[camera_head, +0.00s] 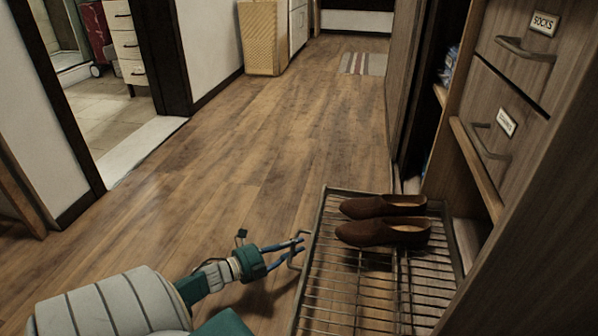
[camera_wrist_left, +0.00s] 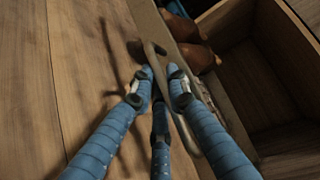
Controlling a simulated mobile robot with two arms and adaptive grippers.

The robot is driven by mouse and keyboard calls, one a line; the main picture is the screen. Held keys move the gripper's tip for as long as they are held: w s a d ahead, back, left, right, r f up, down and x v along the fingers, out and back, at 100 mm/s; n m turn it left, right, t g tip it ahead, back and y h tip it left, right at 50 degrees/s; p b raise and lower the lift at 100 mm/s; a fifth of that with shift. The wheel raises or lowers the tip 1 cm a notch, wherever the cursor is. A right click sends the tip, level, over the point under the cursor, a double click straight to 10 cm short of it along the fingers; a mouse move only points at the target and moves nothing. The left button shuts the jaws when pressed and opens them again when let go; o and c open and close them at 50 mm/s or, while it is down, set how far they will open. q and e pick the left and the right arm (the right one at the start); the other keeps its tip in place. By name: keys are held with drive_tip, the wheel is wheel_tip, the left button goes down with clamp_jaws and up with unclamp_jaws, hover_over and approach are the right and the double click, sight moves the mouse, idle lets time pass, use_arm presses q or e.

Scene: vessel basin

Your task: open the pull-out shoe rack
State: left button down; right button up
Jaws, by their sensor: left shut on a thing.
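The wire shoe rack (camera_head: 312,262) is pulled out from the closet over the floor. A pair of brown shoes (camera_head: 384,232) lies on its far half. The rack's handle (camera_head: 293,262) is on its left front edge. My left gripper (camera_head: 299,246) is at this handle, its blue fingers shut on it. In the left wrist view the handle (camera_wrist_left: 190,125) runs between the fingertips (camera_wrist_left: 160,75), and part of the shoes (camera_wrist_left: 183,27) shows beyond. My right gripper is not in view.
Wooden drawers with label plates, the upper reading SOCKS (camera_head: 520,48), stand at the right above the rack. A wicker hamper (camera_head: 262,38) and a striped rug (camera_head: 363,64) are far off. The wood floor (camera_head: 215,175) left of the rack is clear.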

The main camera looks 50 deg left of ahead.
use_arm(q)
drive_tip(key=c, duration=1.7)
unclamp_jaws()
drive_tip(key=shift+o, duration=0.2)
drive_tip(key=v, duration=1.2)
